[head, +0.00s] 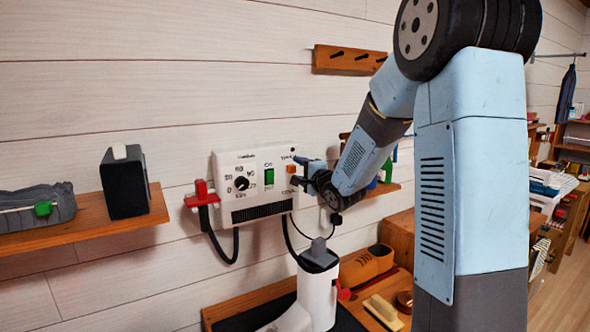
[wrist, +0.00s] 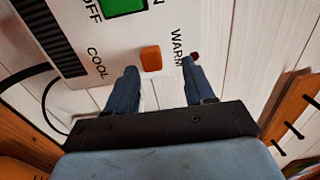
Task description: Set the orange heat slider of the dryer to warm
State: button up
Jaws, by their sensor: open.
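The white dryer panel (head: 222,165) is fixed to the plank wall. Its orange heat slider (wrist: 150,59) shows between the COOL label (wrist: 97,62) and the WARM label (wrist: 178,47) in the wrist view, off both words and somewhat closer to WARM. The slider also shows at the panel's right side in the head view (head: 291,168). My gripper (wrist: 159,66) is open, one finger on the COOL side of the slider and the other on the WARM side. Its tips are close to the panel; contact cannot be told. In the head view my gripper (head: 298,171) reaches in from the right.
A green switch (wrist: 124,6) and a dark vent (wrist: 48,35) are beside the slider. A black dial (head: 241,183) is further left. A small dark red lamp (wrist: 195,56) is by WARM. A black hose (head: 225,250) hangs below a red holder (head: 201,195).

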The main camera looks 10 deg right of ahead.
aim_at(293, 170)
jog(key=v, duration=1)
jog(key=shift+f, duration=0.6)
jog(key=shift+w, duration=0.15)
jog(key=x, duration=1.3)
jog(key=shift+w+a, duration=0.15)
jog(key=shift+w, duration=0.1)
grip_shut()
dwell(0.4)
